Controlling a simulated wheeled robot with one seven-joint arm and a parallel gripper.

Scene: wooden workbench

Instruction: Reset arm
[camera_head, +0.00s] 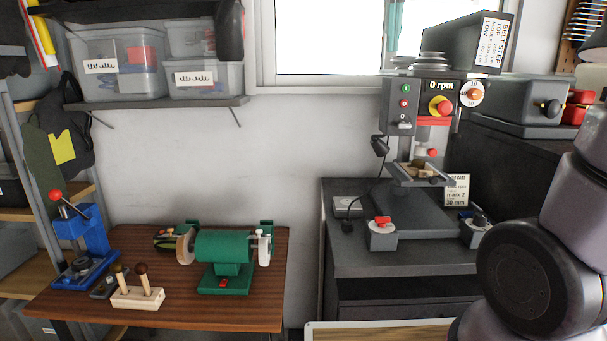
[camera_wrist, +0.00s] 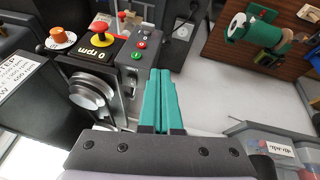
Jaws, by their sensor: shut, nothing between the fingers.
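My gripper (camera_wrist: 160,103) shows in the wrist view as two teal fingers lying side by side with no gap between them. It is shut and holds nothing. The fingers hang in free air, with the grey drill press and its control panel (camera_wrist: 133,62) to their left and beyond. In the head view the gripper is out of frame. Only dark rounded links of my arm show at the right edge, in front of the dark bench.
The drill press (camera_head: 425,115) stands on a dark cabinet (camera_head: 375,255). A green bench grinder (camera_head: 225,247), a blue press (camera_head: 83,235) and a wooden block with handles (camera_head: 138,297) stand on the wooden table (camera_head: 190,315). Shelf bins (camera_head: 120,65) hang above. Bare wall lies between.

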